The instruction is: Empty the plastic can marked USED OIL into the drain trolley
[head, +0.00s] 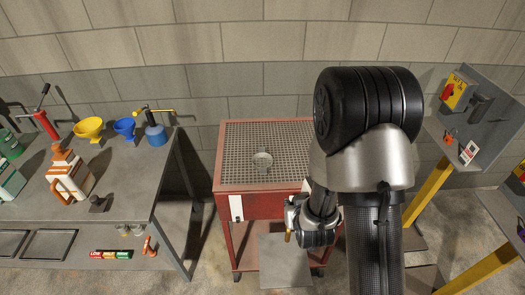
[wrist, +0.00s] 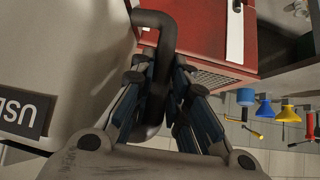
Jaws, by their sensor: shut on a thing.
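In the wrist view my gripper (wrist: 158,78) is shut on a dark bent handle (wrist: 155,20). Beside it, at left, a large pale grey body carries a dark label with partly visible white letters like "US" (wrist: 22,117); this appears to be the used oil can (wrist: 75,45). In the head view my gripper (head: 318,232) is at the trolley's front right; the fingers are hard to make out.
At left a grey workbench (head: 120,185) holds yellow (head: 89,128) and blue (head: 125,127) funnels and a white-orange jug (head: 70,175). A yellow-legged stand (head: 430,192) is at right.

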